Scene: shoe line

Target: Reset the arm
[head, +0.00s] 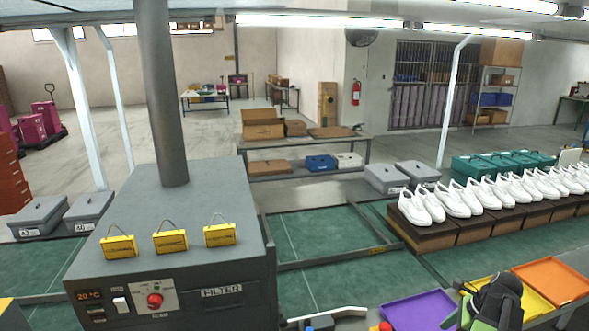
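A black and green rounded piece (497,303) rises from the bottom edge at lower right, in front of the coloured trays. It may be part of my arm, but I cannot tell for sure. No gripper fingers can be made out in the head view. Whether my gripper holds anything is not shown.
A grey filter machine (190,265) with yellow tags stands front left. White shoes (453,198) line brown boxes at right. A purple tray (420,309), a yellow tray (482,292) and an orange tray (552,280) lie front right. Green surface (345,277) is clear in the middle.

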